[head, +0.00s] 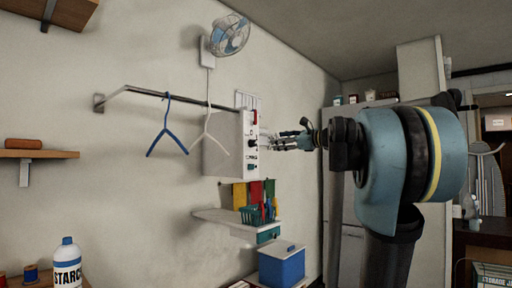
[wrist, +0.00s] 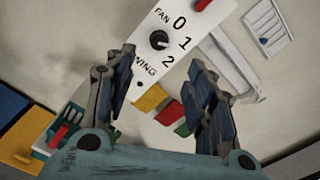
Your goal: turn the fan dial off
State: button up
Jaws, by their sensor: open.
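The fan dial (wrist: 159,40) is a small dark round knob on a white control panel (wrist: 150,78), under the label FAN and beside the marks 0, 1 and 2. I cannot tell which mark it points at. In the wrist view it lies between and beyond the fingertips of my gripper (wrist: 160,58), which is open and empty. In the head view my gripper (head: 284,142) is just right of the white control box (head: 216,158), close to its face. Any contact with the dial cannot be made out.
A red switch (wrist: 202,4) is on the same panel. A wall fan (head: 230,35) hangs above. A rail with a blue hanger (head: 166,131) and a white hanger (head: 207,133) runs to the box. Below is a shelf (head: 225,217) with a green basket (head: 250,214).

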aim_at(255, 143)
jog(key=x, duration=1.4)
jog(key=shift+w, duration=0.1)
jog(key=c, duration=1.1)
